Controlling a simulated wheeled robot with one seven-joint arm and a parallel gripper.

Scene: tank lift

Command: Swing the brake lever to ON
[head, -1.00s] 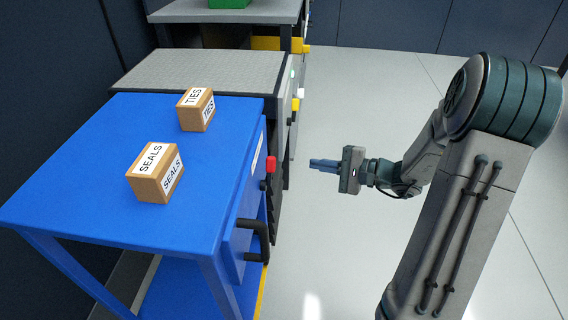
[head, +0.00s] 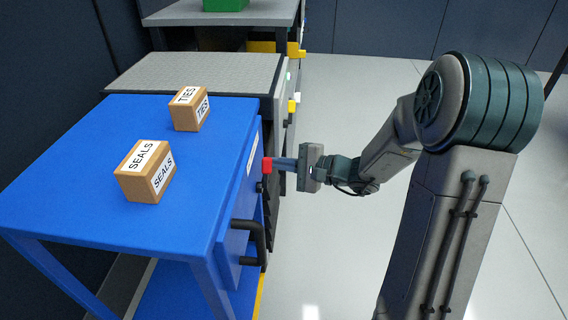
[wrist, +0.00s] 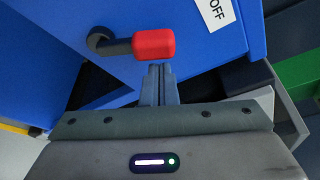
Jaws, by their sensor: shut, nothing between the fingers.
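The brake lever has a red grip (head: 267,166) on a short dark arm at the right side of the blue cart (head: 70,190). In the wrist view the red grip (wrist: 154,44) sits at the right end of the dark arm, which runs left to a round pivot. A white label reading OFF (wrist: 215,12) is on the blue panel to the upper right of the grip. My gripper (head: 277,164) is shut and empty. Its fingertips (wrist: 157,68) are right at the red grip; I cannot tell whether they touch it.
Boxes marked SEALS (head: 146,171) and TIES (head: 190,109) stand on the cart top. A black handle (head: 250,240) juts from the cart's side below the lever. A grey-topped bench (head: 190,72) stands behind. The floor to the right is clear.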

